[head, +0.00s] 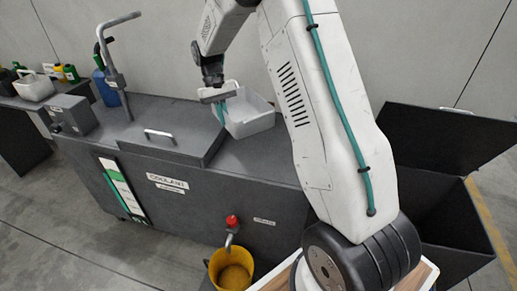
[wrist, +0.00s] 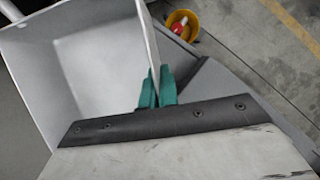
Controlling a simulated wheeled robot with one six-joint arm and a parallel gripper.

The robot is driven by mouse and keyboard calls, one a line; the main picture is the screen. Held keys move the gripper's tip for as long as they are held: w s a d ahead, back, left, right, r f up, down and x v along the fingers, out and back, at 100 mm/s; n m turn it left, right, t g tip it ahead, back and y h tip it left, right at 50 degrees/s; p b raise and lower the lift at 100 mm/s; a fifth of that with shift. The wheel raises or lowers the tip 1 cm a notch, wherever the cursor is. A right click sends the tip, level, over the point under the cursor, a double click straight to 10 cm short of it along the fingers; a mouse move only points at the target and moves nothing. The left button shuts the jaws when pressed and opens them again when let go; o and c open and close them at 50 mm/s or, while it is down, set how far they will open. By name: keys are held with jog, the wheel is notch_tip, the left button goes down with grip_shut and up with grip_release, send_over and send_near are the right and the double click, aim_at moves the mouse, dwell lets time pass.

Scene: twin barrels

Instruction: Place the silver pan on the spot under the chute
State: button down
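A light grey, open-topped pan (head: 252,121), which I take for the silver pan, is at the top of the dark coolant tank. I cannot tell whether it rests there or is slightly raised. My gripper (head: 221,108) is at its left side. In the wrist view, the pan (wrist: 100,65) looks empty, and the teal fingers of my gripper (wrist: 157,90) close around its right wall. No clear chute or marked spot shows. A red-capped spout (head: 231,224) sticks out from the tank front above a yellow bucket (head: 233,270).
The tank (head: 215,205) has a raised lid with a handle (head: 160,137) and an upright bent pipe (head: 118,75) at left. A left bench holds a whitish container (head: 33,87) and several bottles. A dark open bin (head: 460,225) stands at right. Floor is clear at front left.

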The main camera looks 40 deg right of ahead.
aim_at(271, 126)
jog(key=s+d+f+n, duration=0.1)
jog(key=s+d, duration=0.2)
jog(key=d, duration=0.1)
jog(key=s+d+f+n+h, duration=0.1)
jog(key=s+d+f, duration=0.1)
jog(key=s+d, duration=0.1)
jog(key=s+d+f+n, duration=0.1)
jog(key=s+d+n, duration=0.1)
jog(key=d, duration=0.3)
jog(key=shift+s+d+f+h, duration=0.2)
jog(key=shift+s+d+h, duration=0.15)
jog(key=shift+s, duration=0.45)
jog(key=s+d+f+n+t+h, duration=0.1)
jog(key=s+d+f+n, duration=0.25)
jog(key=s+d, duration=0.4)
jog(key=shift+n+h, duration=0.25)
jog(key=shift+n, duration=0.4)
jog(key=shift+w+a+f, duration=0.45)
jog(key=shift+a+f, duration=0.35)
jog(key=shift+a, duration=2)
jog(key=shift+w+a+f, duration=0.45)
jog(key=shift+a+f, duration=0.3)
jog(key=shift+a, duration=2.1)
jog(key=shift+w+a+f, duration=0.45)
jog(key=shift+a+f, duration=0.35)
jog(key=shift+a, duration=2)
jog(key=c, duration=2.1)
grip_release()
jog(key=shift+f, duration=0.2)
jog(key=o, duration=0.4)
